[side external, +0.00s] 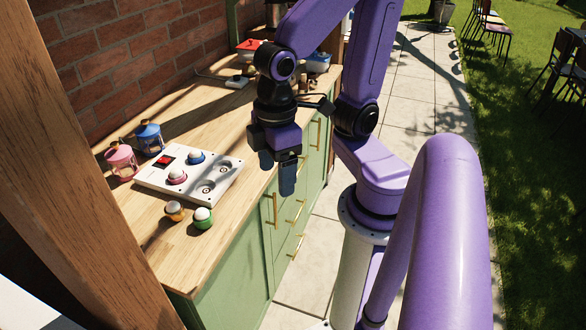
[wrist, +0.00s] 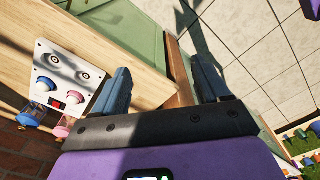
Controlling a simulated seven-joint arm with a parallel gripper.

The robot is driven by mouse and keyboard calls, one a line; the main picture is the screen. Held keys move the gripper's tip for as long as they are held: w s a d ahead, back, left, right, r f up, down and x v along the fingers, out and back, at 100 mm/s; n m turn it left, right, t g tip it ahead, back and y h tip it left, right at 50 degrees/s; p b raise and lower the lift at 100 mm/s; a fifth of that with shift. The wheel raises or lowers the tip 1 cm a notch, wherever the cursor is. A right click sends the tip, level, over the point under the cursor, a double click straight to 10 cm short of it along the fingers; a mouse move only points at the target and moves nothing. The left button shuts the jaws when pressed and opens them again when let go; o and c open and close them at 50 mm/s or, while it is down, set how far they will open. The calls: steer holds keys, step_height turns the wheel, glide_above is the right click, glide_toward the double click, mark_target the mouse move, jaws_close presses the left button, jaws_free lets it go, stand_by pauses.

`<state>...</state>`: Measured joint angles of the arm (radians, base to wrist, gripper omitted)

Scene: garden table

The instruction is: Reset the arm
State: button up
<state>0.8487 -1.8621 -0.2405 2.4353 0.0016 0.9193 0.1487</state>
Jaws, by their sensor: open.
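My gripper (side external: 279,175) hangs over the front edge of the wooden counter, right of the white board, with its fingers pointing down. In the wrist view my gripper (wrist: 160,88) shows two blue fingers spread apart with nothing between them. The purple arm reaches in from the right side.
An orange-based knob (side external: 175,211) and a green-based knob (side external: 203,218) lie on the counter before the board. Pink (side external: 121,161) and blue (side external: 150,138) lanterns stand behind it. A brick wall (side external: 130,45) backs the counter. Containers stand at the far end.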

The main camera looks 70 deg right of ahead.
steer(key=s+n, duration=0.1)
steer(key=s, duration=0.1)
steer(key=s+d+n, duration=0.1)
steer(key=shift+d+f+n, duration=0.1)
steer(key=shift+f+n, duration=0.15)
steer(key=shift+n, duration=0.05)
